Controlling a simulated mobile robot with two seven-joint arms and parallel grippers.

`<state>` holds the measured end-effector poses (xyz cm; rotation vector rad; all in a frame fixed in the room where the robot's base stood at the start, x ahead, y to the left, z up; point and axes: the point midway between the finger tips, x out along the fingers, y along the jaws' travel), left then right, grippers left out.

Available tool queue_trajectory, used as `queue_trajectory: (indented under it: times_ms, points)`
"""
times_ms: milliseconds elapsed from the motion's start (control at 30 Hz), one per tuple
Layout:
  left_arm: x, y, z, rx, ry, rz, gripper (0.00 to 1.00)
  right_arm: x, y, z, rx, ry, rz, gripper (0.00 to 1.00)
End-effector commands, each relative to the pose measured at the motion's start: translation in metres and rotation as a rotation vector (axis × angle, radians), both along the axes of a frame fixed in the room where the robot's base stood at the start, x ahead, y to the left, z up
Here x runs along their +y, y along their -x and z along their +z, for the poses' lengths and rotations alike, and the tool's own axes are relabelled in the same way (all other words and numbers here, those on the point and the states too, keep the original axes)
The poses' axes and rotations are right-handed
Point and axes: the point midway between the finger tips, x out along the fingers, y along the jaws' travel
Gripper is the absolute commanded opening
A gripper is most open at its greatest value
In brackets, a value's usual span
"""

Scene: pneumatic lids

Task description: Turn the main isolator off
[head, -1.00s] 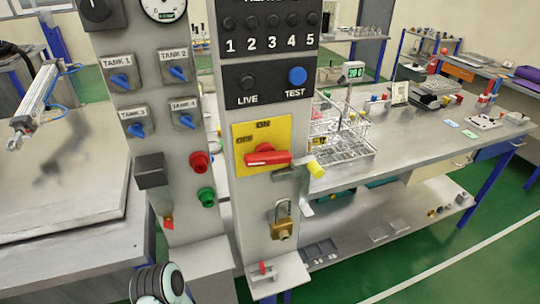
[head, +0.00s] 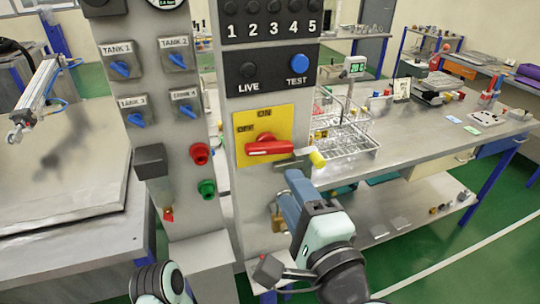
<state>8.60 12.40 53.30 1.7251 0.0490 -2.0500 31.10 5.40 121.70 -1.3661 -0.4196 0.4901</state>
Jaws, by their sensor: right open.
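The main isolator is a red handle (head: 268,148) on a yellow plate (head: 280,123) on the grey column. The handle lies about level. The plate reads ON at the top and OFF at the upper left. A grey metal tab with a yellow end (head: 317,159) sticks out at the handle's right. My right gripper (head: 292,180) is just below the handle and tab, seen from behind. It looks empty; whether it touches the tab I cannot tell. A brass padlock (head: 277,222) hangs below, partly hidden by my right arm. My left gripper is out of view.
A black panel (head: 263,72) with LIVE and TEST buttons is above the plate. Red (head: 199,153) and green (head: 207,188) buttons are on the left post. A wire rack (head: 348,140) stands on the bench close behind at right.

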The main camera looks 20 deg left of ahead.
Motion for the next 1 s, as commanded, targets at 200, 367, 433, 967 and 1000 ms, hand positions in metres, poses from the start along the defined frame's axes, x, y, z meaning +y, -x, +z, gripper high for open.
queue_trajectory:
  times_ms: [200,367,433,967,1000]
  points:
    - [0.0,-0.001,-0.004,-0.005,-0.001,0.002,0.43,0.028,-0.04,-0.002,0.0,0.005,0.0,0.47]
    - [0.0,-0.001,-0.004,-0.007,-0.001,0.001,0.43,0.046,-0.066,-0.002,0.0,0.006,-0.001,0.47]
    - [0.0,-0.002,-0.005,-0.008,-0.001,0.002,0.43,0.052,-0.075,-0.002,-0.002,0.007,0.0,0.47]
    - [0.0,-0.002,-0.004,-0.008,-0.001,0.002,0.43,0.063,-0.093,-0.001,-0.001,0.005,0.0,0.47]
    - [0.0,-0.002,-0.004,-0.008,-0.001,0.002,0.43,0.063,-0.093,-0.001,-0.002,0.006,0.0,0.37]
